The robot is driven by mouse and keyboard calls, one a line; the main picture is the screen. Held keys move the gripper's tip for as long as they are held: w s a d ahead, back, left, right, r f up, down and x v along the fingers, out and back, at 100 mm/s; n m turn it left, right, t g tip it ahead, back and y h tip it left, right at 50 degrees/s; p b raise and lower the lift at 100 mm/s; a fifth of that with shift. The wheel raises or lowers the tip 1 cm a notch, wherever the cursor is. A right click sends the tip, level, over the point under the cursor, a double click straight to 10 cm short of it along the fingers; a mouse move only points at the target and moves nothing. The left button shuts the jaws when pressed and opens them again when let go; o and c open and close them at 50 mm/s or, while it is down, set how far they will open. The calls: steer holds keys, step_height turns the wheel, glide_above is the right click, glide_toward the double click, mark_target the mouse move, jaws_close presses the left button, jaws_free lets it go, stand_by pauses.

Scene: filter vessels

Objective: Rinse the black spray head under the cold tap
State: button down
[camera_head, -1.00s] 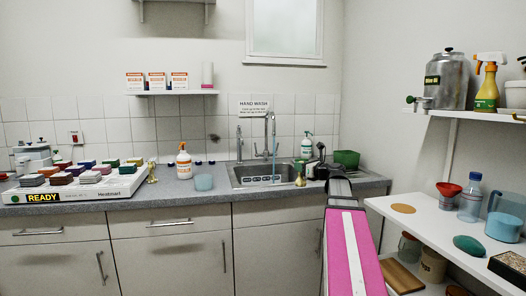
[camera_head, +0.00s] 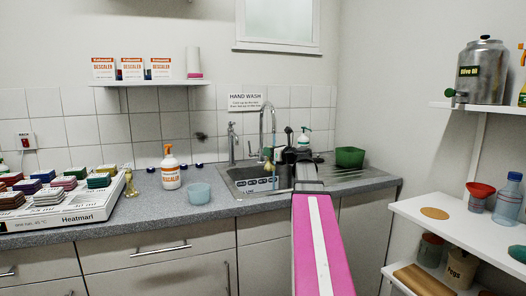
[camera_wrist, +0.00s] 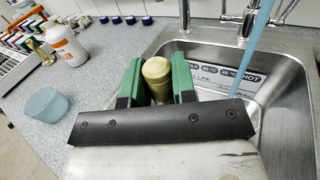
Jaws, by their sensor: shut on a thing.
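My gripper (camera_wrist: 158,82) has green fingers and is shut on a gold-coloured rounded piece (camera_wrist: 157,68). In the head view the piece (camera_head: 268,166) shows below the fingers, over the sink (camera_head: 232,182). I cannot make out a black spray head on it; its lower part is hidden in the wrist view. A curved chrome tap (camera_head: 268,112) stands behind the sink. A bluish water stream (camera_wrist: 262,32) falls into the basin, to the right of my gripper and apart from the held piece in the wrist view. A dark round-topped object (camera_head: 289,131) shows behind my arm; I cannot tell what it is.
A second tap (camera_head: 231,145) stands at the sink's left. A white spray bottle (camera_head: 170,170) and a blue cup (camera_head: 199,193) stand on the counter left of the sink. A green tub (camera_head: 349,157) is on the right. Another gold-coloured piece (camera_head: 130,183) stands by the block tray (camera_head: 75,220).

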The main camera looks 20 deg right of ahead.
steer(key=w+d+f, duration=0.2)
steer(key=w+d, duration=0.5)
steer(key=w, duration=0.5)
steer(key=shift+d+f, duration=0.15)
steer(key=shift+f, duration=0.25)
stand_by(0.4)
steer(key=shift+s+d, duration=0.1)
stand_by(0.5)
steer(key=shift+s+d, duration=0.25)
steer(key=shift+d, duration=0.15)
steer(key=shift+w+a, duration=0.1)
steer(key=shift+a, duration=0.1)
steer(key=shift+w+a, duration=0.2)
steer(key=shift+a, duration=0.15)
steer(key=shift+d, duration=0.1)
steer(key=shift+s+d, duration=0.3)
steer(key=shift+d, duration=0.15)
steer(key=shift+s+a, duration=0.1)
stand_by(0.4)
